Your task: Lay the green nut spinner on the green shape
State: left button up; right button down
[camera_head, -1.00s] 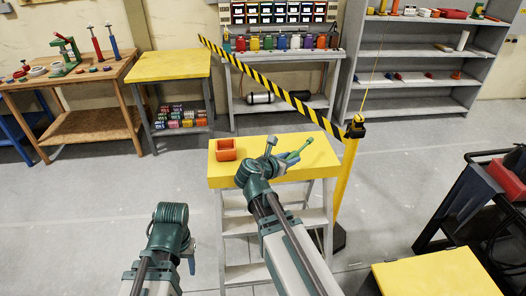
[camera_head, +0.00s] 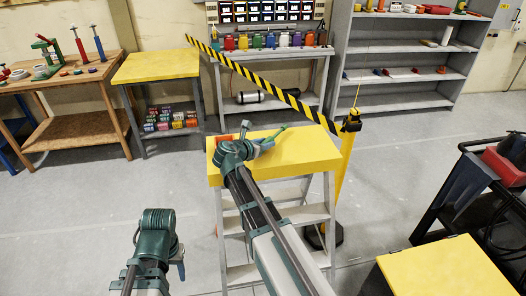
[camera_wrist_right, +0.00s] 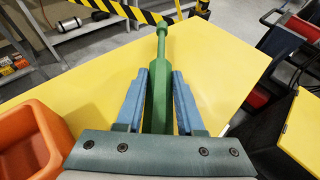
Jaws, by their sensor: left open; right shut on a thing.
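The green nut spinner (camera_head: 274,134) is in my right gripper (camera_head: 260,143), over the yellow top (camera_head: 297,155) of the step stand. In the right wrist view, the spinner (camera_wrist_right: 160,97) lies between the two blue fingers of my right gripper (camera_wrist_right: 160,82), its thin shaft pointing away. I cannot tell whether it touches the yellow top. My left gripper (camera_head: 181,268) is at the lower left, away from the stand, mostly hidden by its own wrist, and it is open. I cannot make out a green shape in either view.
An orange bin (camera_wrist_right: 30,143) stands left of the right gripper, mostly hidden by my arm in the head view. A striped barrier (camera_head: 275,90) runs behind the stand to a yellow post (camera_head: 344,165). A black cart (camera_head: 478,205) is at right.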

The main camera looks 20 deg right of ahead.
jog(key=shift+s+d+f, duration=0.1)
jog(key=shift+d+f, duration=0.1)
jog(key=shift+f, duration=0.55)
pick_arm(q)
jog(key=shift+f, duration=0.65)
pick_arm(e)
jog(key=shift+a+r, duration=0.1)
jog(key=shift+f+b, duration=0.2)
jog(key=shift+b, duration=0.15)
pick_arm(q)
jog(key=shift+f, duration=0.1)
pick_arm(e)
jog(key=c, duration=0.5)
grip_release()
jog(key=shift+r, duration=0.15)
